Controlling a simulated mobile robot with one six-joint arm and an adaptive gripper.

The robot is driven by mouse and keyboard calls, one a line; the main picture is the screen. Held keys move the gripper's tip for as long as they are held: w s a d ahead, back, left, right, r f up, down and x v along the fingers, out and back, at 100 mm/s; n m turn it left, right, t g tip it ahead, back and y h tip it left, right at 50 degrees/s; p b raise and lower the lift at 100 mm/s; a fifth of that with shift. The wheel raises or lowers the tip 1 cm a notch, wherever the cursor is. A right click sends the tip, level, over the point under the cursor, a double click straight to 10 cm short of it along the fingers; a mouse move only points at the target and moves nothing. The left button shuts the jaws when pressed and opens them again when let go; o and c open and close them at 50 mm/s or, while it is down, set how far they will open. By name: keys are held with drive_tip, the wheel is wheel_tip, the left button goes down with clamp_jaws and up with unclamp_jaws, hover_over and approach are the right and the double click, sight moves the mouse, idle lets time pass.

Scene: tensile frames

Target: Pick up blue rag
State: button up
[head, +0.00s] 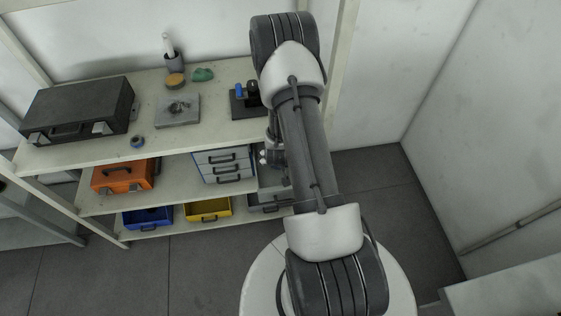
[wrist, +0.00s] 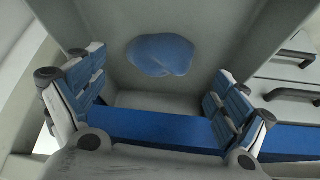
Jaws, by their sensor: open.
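The blue rag (wrist: 162,55) shows in the wrist view as a crumpled, rounded blue lump on a pale grey surface inside a box-like space with grey walls. My gripper (wrist: 159,68) is open, with a blue-padded finger at the left and another at the right. The rag lies beyond the fingers, between them in the picture, and I see no contact. A blue band (wrist: 160,128) crosses the picture between the fingers on the near side. In the head view my arm hides the rag, and only a small part of my gripper shows beside the shelf.
Drawers with dark handles (wrist: 296,57) stand right of the rag in the wrist view. The shelf (head: 95,158) holds a black case (head: 78,108), an orange box (head: 124,176), a drawer unit (head: 222,164), a blue bin (head: 148,218) and a yellow bin (head: 208,209). Open floor lies in front.

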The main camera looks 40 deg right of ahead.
drive_tip(key=b+x, duration=0.1)
drive_tip(key=x, duration=0.3)
drive_tip(key=shift+a+f, duration=0.1)
drive_tip(key=shift+f, duration=0.05)
drive_tip(key=shift+c, duration=0.5)
drive_tip(key=c, duration=1)
drive_tip(key=shift+r, duration=0.25)
